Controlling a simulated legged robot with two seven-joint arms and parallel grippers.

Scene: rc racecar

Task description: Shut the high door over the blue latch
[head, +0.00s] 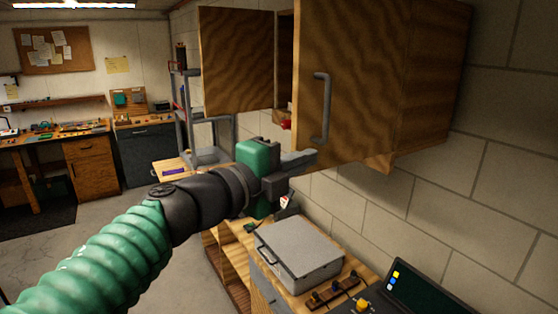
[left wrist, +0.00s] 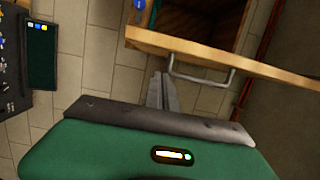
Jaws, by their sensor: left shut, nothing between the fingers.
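The high wooden cabinet (head: 433,75) hangs on the block wall at the upper right. Its door with a grey bar handle (head: 320,108) faces me; a second door panel (head: 237,62) stands swung out to the left, with a dark gap between them. In the left wrist view the handled door (left wrist: 225,60) shows nearly edge-on, its handle (left wrist: 200,78) on the near side. A small round blue piece (left wrist: 139,4) shows by its left end, perhaps the blue latch. My left gripper (head: 298,160) is shut and empty, just below the handle, apparently apart from it.
A small red piece (head: 285,124) shows in the gap. Below stand a grey lidded case (head: 300,248), a knob strip (head: 333,291) and a dark screen (head: 420,288) on the bench. A grey frame (head: 205,135) stands behind my arm. Open floor lies to the left.

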